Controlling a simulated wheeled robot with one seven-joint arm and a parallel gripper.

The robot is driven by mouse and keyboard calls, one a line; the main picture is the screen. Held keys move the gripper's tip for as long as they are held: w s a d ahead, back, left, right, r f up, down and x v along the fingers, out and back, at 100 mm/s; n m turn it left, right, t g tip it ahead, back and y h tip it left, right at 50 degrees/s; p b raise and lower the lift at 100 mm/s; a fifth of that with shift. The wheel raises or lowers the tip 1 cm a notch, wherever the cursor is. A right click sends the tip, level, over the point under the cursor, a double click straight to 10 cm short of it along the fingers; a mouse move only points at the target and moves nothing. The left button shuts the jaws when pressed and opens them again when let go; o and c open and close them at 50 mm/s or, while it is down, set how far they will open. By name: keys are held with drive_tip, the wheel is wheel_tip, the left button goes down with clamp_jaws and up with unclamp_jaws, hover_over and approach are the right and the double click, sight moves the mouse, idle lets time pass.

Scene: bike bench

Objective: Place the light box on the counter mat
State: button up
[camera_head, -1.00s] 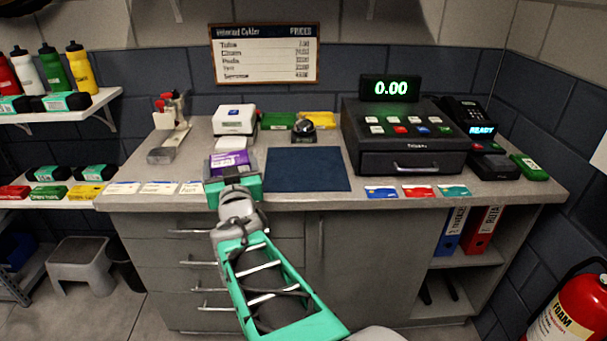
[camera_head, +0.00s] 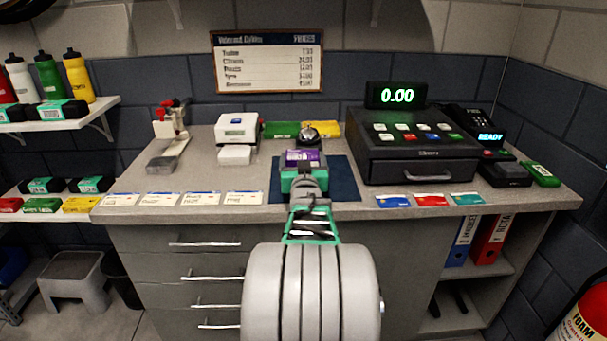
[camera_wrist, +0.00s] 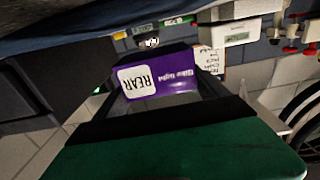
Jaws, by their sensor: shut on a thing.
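The light box (camera_head: 302,159) is a small purple box held in my gripper (camera_head: 303,172). In the wrist view the light box (camera_wrist: 160,82) shows a white label reading REAR and sits between the dark fingers of my gripper (camera_wrist: 150,105). The counter mat (camera_head: 345,180) is a dark blue rectangle on the grey counter. In the head view the box and gripper are over the mat and hide its middle. I cannot tell whether the box touches the mat.
The cash register (camera_head: 418,150) stands right of the mat. A service bell (camera_head: 308,135) and a white box-shaped device (camera_head: 237,130) are behind it. White cards (camera_head: 200,199) line the front left edge; coloured cards (camera_head: 430,200) line the right. The counter's left middle is clear.

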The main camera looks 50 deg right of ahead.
drive_tip(key=shift+w+d+f+b, duration=0.15)
drive_tip(key=shift+f+b, duration=0.2)
drive_tip(key=shift+f, duration=0.6)
drive_tip(key=shift+w+d+f+b, duration=0.15)
drive_tip(key=shift+f+b, duration=0.2)
drive_tip(key=shift+f, duration=0.6)
drive_tip(key=shift+s, duration=0.1)
drive_tip(key=shift+f, duration=0.2)
drive_tip(key=o, duration=1.3)
drive_tip(key=shift+o, duration=0.2)
drive_tip(key=shift+r, duration=0.1)
drive_tip(key=shift+r, duration=0.2)
drive_tip(key=v, duration=1.2)
drive_tip(key=shift+f, duration=0.15)
